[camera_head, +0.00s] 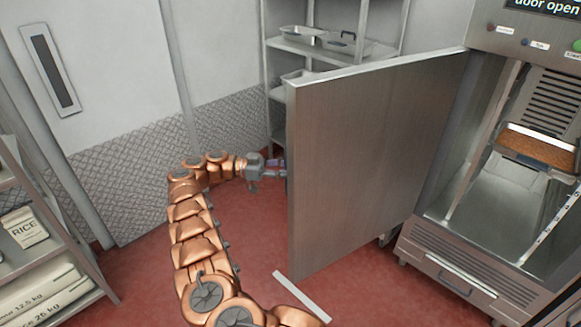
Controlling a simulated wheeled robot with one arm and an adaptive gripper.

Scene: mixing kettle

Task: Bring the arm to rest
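My gripper (277,168) is at the end of my copper-coloured arm, left of the open cabinet door (370,150). The gripper reaches to the door's left edge, and its fingertips are partly hidden there. I cannot tell whether the fingers are open or shut, or whether they touch the door. My arm rises from the bottom of the picture and bends to the right toward the door.
The steel cabinet (465,265) at right stands open, with a tray of brown contents (537,146) inside. Its display reads "door open". A shelf rack (285,45) is behind the door. Another rack (55,245) with sacks is at left. Red floor (135,280) lies between.

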